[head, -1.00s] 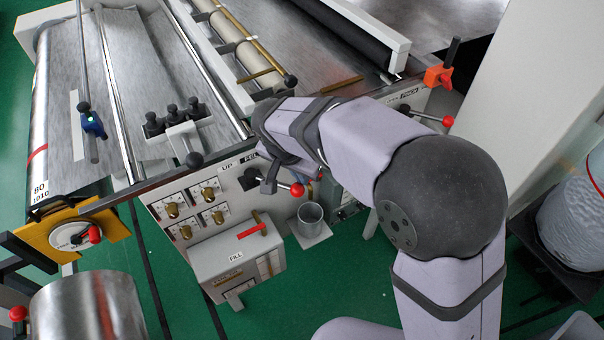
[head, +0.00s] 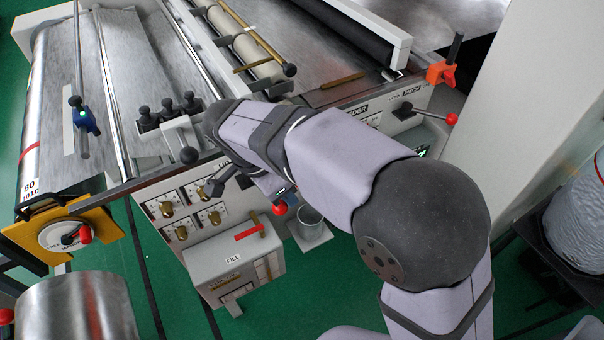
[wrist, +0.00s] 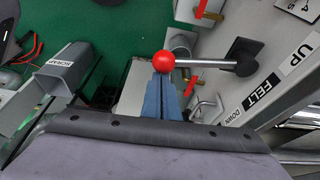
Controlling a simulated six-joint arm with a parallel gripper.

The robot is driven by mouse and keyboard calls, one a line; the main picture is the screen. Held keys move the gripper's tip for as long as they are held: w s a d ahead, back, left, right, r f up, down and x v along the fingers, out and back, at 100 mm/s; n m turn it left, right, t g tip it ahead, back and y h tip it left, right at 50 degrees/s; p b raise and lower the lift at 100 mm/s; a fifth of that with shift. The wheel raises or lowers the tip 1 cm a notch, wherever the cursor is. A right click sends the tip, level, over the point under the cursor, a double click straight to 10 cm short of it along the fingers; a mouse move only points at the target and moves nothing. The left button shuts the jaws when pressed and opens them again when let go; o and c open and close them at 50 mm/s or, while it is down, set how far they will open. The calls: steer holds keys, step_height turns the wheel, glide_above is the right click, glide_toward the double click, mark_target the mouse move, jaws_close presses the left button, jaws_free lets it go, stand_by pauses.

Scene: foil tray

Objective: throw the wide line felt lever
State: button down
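The felt lever is a metal rod with a red ball knob (wrist: 164,61), on a dark pivot (wrist: 243,57) beside the UP, FELT and DOWN labels (wrist: 262,92). In the wrist view the rod runs left from the pivot to the knob. My gripper (wrist: 164,82) has its blue fingers close together, tips at the knob; I see no knob between them, and exact contact is unclear. In the head view the knob (head: 279,208) shows just below my gripper (head: 284,194). My wrist hides most of the rod and the felt label there.
A grey cup (head: 311,217) stands right of the knob. Another red-knobbed lever (head: 451,119) is at the right.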

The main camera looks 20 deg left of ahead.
steer(key=s+a+m+g+h+p, duration=0.1)
steer(key=s+a+m+g+p, duration=0.1)
steer(key=s+a+m, duration=0.4)
steer(key=shift+a+m+p, duration=0.5)
steer(key=shift+p, duration=0.35)
steer(key=shift+d, duration=0.1)
